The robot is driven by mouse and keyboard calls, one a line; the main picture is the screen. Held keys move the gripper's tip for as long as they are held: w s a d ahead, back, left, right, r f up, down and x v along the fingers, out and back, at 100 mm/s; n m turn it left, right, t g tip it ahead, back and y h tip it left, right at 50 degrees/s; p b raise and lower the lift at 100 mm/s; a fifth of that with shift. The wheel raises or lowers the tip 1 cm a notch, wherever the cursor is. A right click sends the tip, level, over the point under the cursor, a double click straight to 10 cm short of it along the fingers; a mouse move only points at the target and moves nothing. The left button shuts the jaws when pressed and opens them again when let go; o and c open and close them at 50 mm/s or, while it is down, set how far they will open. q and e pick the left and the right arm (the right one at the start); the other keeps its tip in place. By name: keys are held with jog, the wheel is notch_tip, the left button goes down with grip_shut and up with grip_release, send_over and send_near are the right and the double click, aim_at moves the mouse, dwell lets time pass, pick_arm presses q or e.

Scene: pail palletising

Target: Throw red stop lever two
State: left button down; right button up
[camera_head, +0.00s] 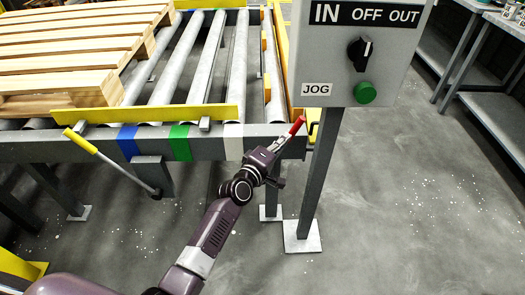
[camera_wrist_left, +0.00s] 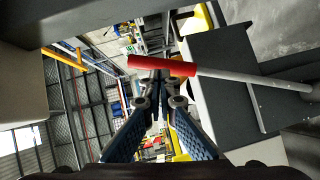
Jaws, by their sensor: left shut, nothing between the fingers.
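A stop lever with a red handle (camera_head: 298,125) stands at the right end of the roller conveyor's front beam. My left gripper (camera_head: 281,143) is right at this lever, just below the red handle, and hides the lower part of its rod. In the left wrist view the red handle (camera_wrist_left: 162,66) lies across the picture just past my fingertips (camera_wrist_left: 157,85), with its grey rod (camera_wrist_left: 255,80) running off to the right. The fingers are shut with nothing between them. I cannot tell whether they touch the lever. My right gripper is not in view.
A yellow-handled lever (camera_head: 80,141) leans left on the same beam. Blue, green and white bands mark the beam (camera_head: 100,148). A wooden pallet (camera_head: 75,50) lies on the rollers. A grey control box (camera_head: 335,60) on a post (camera_head: 318,180) stands close right of the gripper. Floor at right is clear.

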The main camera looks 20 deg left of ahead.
pick_arm(q)
jog(key=v, duration=0.8)
jog(key=shift+s+a, duration=0.15)
jog(key=shift+a, duration=0.35)
